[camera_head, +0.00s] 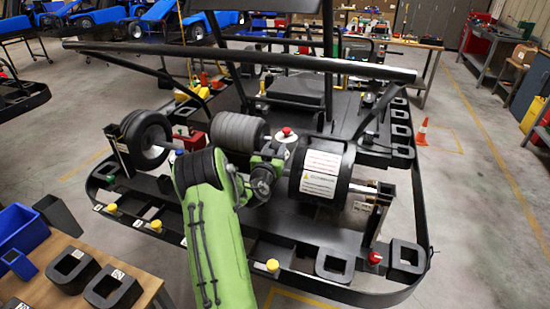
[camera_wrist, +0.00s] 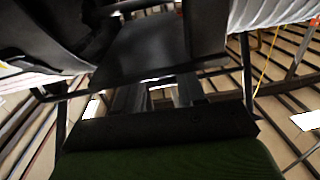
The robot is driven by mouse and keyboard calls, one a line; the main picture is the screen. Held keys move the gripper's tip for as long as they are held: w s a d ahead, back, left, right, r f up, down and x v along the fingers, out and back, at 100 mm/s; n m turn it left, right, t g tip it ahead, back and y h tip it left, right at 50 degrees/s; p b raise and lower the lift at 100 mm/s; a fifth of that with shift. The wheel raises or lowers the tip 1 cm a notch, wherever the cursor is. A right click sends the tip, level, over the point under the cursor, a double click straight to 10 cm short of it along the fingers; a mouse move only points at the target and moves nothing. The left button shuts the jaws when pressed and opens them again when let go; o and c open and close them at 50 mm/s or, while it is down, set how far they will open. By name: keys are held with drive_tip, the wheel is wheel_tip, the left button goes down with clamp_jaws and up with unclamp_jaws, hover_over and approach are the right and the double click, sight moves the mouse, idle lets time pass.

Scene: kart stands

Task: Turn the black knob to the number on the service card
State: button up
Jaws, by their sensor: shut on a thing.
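My gripper (camera_wrist: 160,92) shows in the wrist view with its two dark fingers reaching to a broad black part (camera_wrist: 150,45). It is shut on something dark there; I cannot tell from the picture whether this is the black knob. In the head view my green arm reaches into the kart stand, and its wrist end is between the grey ribbed roller and the black drum (camera_head: 333,197), so the fingertips are hidden. The drum bears a white printed label (camera_head: 321,172) with a yellow warning sign. Its text is too small to read, and I cannot tell which paper is the service card.
The kart frame's long black bar (camera_head: 240,58) crosses behind my arm. A red button (camera_head: 287,131) is behind my wrist. A wheel (camera_head: 147,138) is at left. Blue bins (camera_head: 22,228) stand on a wooden table at lower left. Open floor lies at right, with an orange cone (camera_head: 422,132).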

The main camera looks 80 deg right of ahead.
drive_tip(key=g+b, duration=0.1)
drive_tip(key=b, duration=0.1)
drive_tip(key=m+g+b, duration=0.1)
drive_tip(key=b, duration=0.2)
drive_tip(key=shift+w+f+m+g, duration=0.2)
drive_tip(key=shift+f+m+g, duration=0.1)
drive_tip(key=shift+f, duration=0.05)
drive_tip(key=m+g+b, duration=0.1)
drive_tip(key=b, duration=0.1)
drive_tip(key=m+g+b, duration=0.1)
drive_tip(key=g+b, duration=0.1)
drive_tip(key=shift+w+r+y, duration=0.1)
drive_tip(key=shift+w+y, duration=0.05)
drive_tip(key=shift+y, duration=0.25)
drive_tip(key=shift+w+d+r+m+g+y+b, duration=0.1)
drive_tip(key=shift+m+g+y+b, duration=0.1)
drive_tip(key=shift+m+g, duration=0.25)
drive_tip(key=shift+r+m+g+y+b, duration=0.15)
drive_tip(key=shift+m+g+y, duration=0.1)
drive_tip(key=shift+g, duration=0.3)
drive_tip(key=shift+m+g+y+p, duration=0.45)
drive_tip(key=shift+m+g+y, duration=0.3)
drive_tip(key=shift+g, duration=0.35)
drive_tip(key=shift+m+g, duration=0.25)
drive_tip(key=shift+g, duration=0.05)
drive_tip(key=shift+r, duration=0.1)
drive_tip(key=o, duration=1)
drive_tip(key=v, duration=1.5)
drive_tip(key=shift+w+a, duration=0.25)
drive_tip(key=shift+w, duration=0.05)
